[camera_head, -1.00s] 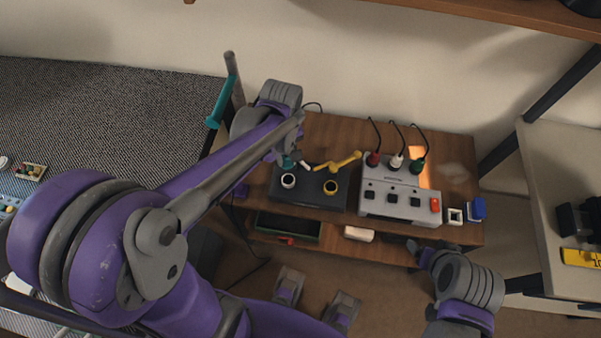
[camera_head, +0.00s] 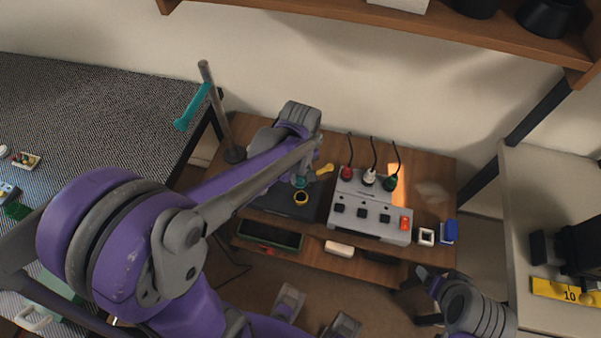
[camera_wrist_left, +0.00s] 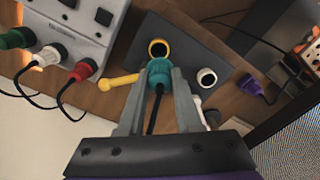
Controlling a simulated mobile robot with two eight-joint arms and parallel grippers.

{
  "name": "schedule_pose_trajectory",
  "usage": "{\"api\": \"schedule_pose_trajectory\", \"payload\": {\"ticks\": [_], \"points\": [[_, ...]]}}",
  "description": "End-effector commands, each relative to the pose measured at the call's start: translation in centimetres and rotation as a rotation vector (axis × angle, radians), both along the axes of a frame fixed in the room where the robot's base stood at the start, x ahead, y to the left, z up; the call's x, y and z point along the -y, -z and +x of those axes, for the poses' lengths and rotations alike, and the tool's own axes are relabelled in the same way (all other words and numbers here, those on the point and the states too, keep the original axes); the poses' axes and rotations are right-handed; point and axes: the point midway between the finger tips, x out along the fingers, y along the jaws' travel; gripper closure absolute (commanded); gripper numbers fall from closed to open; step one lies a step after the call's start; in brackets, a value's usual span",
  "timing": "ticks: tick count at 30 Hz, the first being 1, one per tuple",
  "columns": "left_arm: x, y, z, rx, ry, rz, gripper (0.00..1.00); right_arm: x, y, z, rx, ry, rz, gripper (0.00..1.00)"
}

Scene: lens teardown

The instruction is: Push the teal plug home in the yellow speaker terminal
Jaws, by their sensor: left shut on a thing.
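The teal plug (camera_wrist_left: 159,74) is held between the two fingers of my left gripper (camera_wrist_left: 158,85), its black cable trailing back. The plug also shows in the head view (camera_head: 300,182). The yellow speaker terminal (camera_wrist_left: 158,48) is a ring with a dark opening, directly ahead of the plug in the wrist view; it also shows in the head view (camera_head: 301,199). The plug's front overlaps the ring's near edge; I cannot tell whether its tip is inside. The yellow lever (camera_wrist_left: 118,82) sticks out beside the terminal. My right gripper (camera_head: 425,276) is low at the right, its jaws unclear.
A white-ringed terminal (camera_wrist_left: 206,78) sits beside the yellow one on the dark plate (camera_wrist_left: 190,45). A grey switch box (camera_head: 370,210) with red, white and green plugs stands close by. A purple plug (camera_wrist_left: 250,86) lies to the side. A stand with a teal bar (camera_head: 192,106) rises behind.

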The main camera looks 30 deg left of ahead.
Motion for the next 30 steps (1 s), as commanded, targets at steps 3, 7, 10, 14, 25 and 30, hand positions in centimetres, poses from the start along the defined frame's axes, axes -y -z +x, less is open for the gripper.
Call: {"api": "schedule_pose_trajectory", "payload": {"ticks": [3,7,10,14,25,30], "points": [[0.0,0.1,0.0,0.0,0.0,0.0,1.0,0.0,0.1,0.0,0.0,0.0,0.0,0.23],[0.0,0.6,0.0,-0.001,0.0,0.001,1.0,0.0,0.4,-0.1,-0.002,0.0,0.0,0.23],[0.0,1.2,0.0,-0.001,0.0,0.0,1.0,0.0,0.9,-0.2,-0.004,0.0,0.0,0.23],[0.0,2.3,0.0,-0.001,0.0,0.0,1.0,0.0,1.8,-0.3,-0.007,0.0,0.0,0.23],[0.0,5.5,0.0,0.0,0.0,0.0,1.0,0.0,4.3,-0.7,-0.015,0.0,0.0,0.23],[0.0,5.9,0.0,0.0,0.0,0.0,1.0,0.0,4.6,-0.7,-0.016,0.0,0.0,0.23]]}}
